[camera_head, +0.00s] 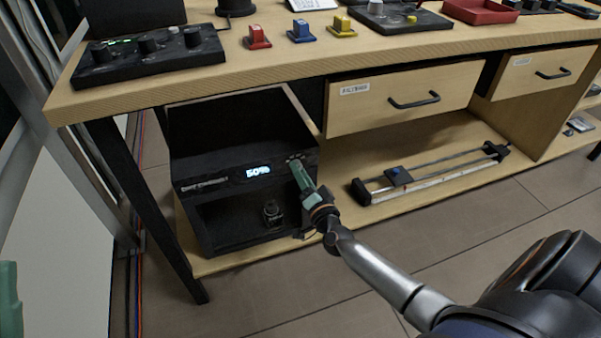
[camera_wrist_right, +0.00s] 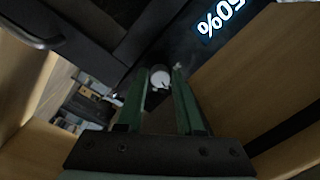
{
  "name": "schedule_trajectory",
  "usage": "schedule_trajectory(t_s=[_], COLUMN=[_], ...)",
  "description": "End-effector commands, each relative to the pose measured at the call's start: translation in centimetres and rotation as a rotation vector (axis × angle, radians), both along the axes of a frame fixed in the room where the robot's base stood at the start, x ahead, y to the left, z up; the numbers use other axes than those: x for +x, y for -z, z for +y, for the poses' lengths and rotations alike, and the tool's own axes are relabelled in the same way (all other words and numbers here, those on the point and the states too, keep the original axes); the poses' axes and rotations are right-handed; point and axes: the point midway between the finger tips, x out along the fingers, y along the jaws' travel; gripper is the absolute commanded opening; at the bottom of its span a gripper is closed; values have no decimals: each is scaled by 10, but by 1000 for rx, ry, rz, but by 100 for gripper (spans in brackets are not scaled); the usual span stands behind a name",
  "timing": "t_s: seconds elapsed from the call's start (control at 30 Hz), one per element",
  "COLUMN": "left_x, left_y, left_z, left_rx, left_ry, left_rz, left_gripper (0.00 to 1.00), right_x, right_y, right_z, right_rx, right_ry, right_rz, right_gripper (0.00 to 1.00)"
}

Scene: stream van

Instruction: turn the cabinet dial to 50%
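The dark cabinet (camera_head: 240,128) stands on the lower shelf under the bench, and its lit display (camera_head: 258,172) reads 50%. The display also shows, turned over, in the right wrist view (camera_wrist_right: 221,18). My right gripper (camera_head: 297,166) is at the right end of the cabinet's front panel and hides the dial in the head view. In the right wrist view, the round pale dial (camera_wrist_right: 160,77) lies between the tips of the two green fingers (camera_wrist_right: 160,70). I cannot tell whether they press on it. One green finger of my left gripper (camera_head: 9,300) shows at the left edge.
A rail device (camera_head: 430,176) lies on the shelf right of the cabinet. Two drawers (camera_head: 400,98) with black handles are above it. Red, blue and yellow buttons (camera_head: 301,32) and a black knob panel (camera_head: 148,56) stand on the bench top. The floor in front is clear.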

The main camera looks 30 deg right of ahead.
Motion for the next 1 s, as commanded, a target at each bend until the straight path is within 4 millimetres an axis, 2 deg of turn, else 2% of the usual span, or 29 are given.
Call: schedule_trajectory(t_s=[0.03,0.2,0.43,0.57,0.67,1.0], left_x=[0,0,0,0,0,-1], left_y=[0,0,-1,-5,-11,-30], left_z=[0,0,1,1,1,2], left_rx=[0,-2,-7,-7,-2,15], left_ry=[0,-1,-4,-6,-9,-28], left_rz=[-1,-2,-2,-3,-8,-31], left_gripper=[0,0,0,0,0,0], right_x=[0,0,0,-8,-21,-89], right_y=[0,0,-1,0,0,2], right_z=[0,0,0,1,4,16], right_rx=[0,0,-1,-2,0,-1], right_ry=[0,1,1,0,0,0], right_rz=[0,-1,0,2,3,2], right_gripper=[43,61,61,61,61,61])
